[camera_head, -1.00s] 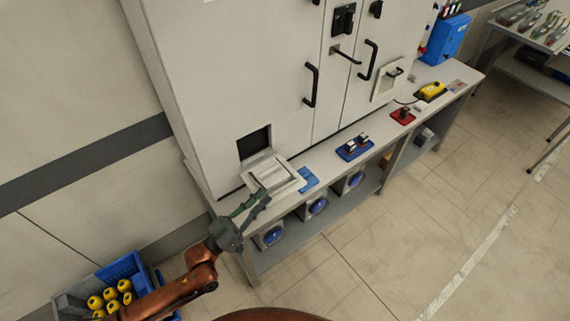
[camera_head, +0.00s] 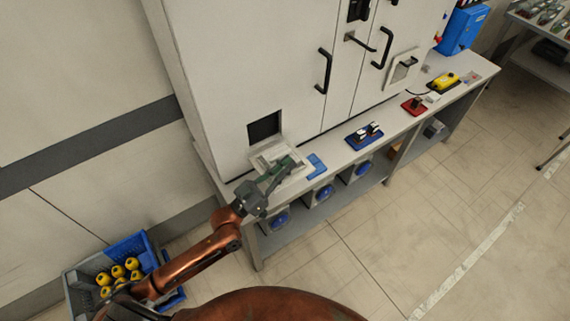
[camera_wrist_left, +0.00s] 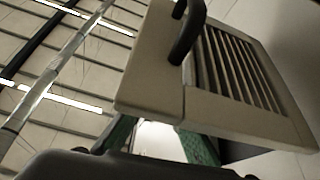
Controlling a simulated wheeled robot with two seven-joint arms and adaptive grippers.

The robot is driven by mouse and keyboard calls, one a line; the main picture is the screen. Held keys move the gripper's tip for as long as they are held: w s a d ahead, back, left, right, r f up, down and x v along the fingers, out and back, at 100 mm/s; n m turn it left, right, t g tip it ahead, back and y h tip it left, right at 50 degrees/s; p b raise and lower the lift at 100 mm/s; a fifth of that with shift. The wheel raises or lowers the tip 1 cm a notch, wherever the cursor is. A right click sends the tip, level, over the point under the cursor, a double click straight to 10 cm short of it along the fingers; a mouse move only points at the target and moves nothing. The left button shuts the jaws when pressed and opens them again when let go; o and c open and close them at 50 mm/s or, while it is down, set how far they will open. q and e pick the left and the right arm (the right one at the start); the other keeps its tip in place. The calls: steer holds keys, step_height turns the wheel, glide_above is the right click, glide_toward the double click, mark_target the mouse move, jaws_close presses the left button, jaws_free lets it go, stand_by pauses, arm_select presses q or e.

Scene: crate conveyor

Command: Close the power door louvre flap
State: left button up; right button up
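The louvre flap (camera_head: 262,158) is a pale square panel tilted out and down below a dark square opening (camera_head: 264,128) in the cabinet. In the left wrist view the flap (camera_wrist_left: 240,112) is close, with dark slats and a black curved handle (camera_wrist_left: 187,32). My left gripper (camera_head: 287,163) overlaps the flap's right part in the head view. Its green fingers (camera_wrist_left: 160,138) stand apart in the wrist view, with their ends near the flap's lower edge and nothing visibly held. Contact with the flap cannot be told. My right gripper is not in view.
The cabinet (camera_head: 220,90) stands on a grey bench (camera_head: 255,245). A blue pad (camera_head: 316,166), a blue switch block (camera_head: 364,136) and a red-based switch (camera_head: 413,106) lie right of the flap. A crate (camera_head: 82,295) with yellow items stands lower left. Floor at right is clear.

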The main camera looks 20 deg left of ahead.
arm_select(q)
steer(key=shift+d+r, duration=0.25)
steer(key=shift+r, duration=0.05)
steer(key=shift+w, duration=0.15)
jaws_close()
steer(key=shift+d, duration=0.1)
steer(key=shift+c, duration=1.5)
jaws_free()
steer(key=o, duration=0.3)
steer(key=shift+s+d, duration=0.1)
steer(key=shift+s, duration=0.1)
steer(key=shift+f, duration=0.1)
